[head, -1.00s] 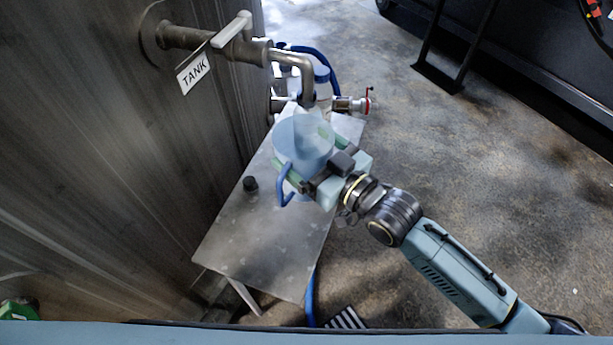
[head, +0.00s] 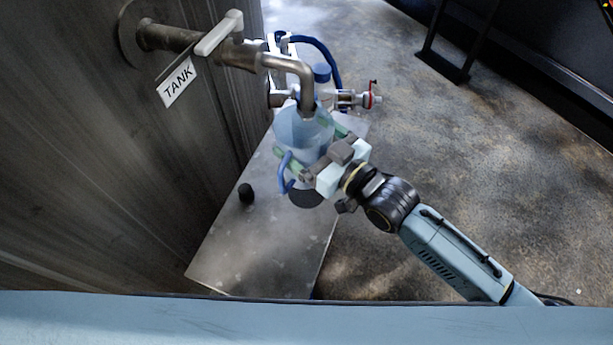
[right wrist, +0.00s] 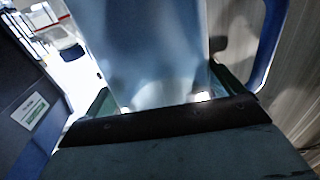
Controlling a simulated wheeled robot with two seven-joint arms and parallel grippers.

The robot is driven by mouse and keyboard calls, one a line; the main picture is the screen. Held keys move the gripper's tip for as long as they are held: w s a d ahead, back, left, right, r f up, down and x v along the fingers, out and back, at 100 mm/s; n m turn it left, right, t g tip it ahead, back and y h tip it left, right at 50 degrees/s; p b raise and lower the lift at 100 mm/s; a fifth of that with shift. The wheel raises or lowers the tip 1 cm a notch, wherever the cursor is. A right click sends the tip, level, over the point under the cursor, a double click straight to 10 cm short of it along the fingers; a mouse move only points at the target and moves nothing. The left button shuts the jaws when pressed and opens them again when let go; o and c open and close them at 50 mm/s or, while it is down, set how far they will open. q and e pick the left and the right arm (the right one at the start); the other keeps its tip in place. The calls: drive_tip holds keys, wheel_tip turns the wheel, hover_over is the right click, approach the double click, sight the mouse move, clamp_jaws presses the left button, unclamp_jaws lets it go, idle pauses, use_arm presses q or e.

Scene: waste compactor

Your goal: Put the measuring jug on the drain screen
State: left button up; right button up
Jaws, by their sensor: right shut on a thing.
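The measuring jug (head: 303,133) is a clear bluish vessel with a blue handle, upright below the tank's bent spout (head: 305,92). My right gripper (head: 312,152) is shut around its body, with one green finger on each side. In the right wrist view the jug's wall (right wrist: 155,60) fills the space between the fingers, with the blue handle at right. A dark round patch on the steel table (head: 235,250), partly covered by the gripper, looks like the drain screen (head: 306,197). I cannot tell how high the jug is above the table. My left gripper is not in view.
The tank wall (head: 70,180) stands close on the left, with a lever valve (head: 218,35) above. A blue-capped bottle (head: 322,74), a blue hose (head: 325,52) and a red-handled valve (head: 368,98) are behind the jug.

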sight(287, 136)
wheel_tip(287, 136, down, 3)
drive_tip(key=shift+f+b, duration=0.2)
drive_tip(key=shift+b, duration=0.2)
wheel_tip(287, 136, down, 4)
drive_tip(key=shift+r+b, duration=0.25)
drive_tip(key=shift+b, duration=0.35)
drive_tip(key=shift+f, duration=0.3)
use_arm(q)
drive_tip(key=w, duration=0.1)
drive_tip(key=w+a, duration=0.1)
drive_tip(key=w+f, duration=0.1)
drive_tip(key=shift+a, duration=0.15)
use_arm(e)
drive_tip(key=o, duration=1.2)
drive_tip(key=shift+f, duration=0.1)
drive_tip(key=shift+c, duration=0.2)
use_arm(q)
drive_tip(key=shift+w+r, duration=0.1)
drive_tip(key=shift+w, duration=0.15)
use_arm(e)
drive_tip(key=shift+f, duration=0.1)
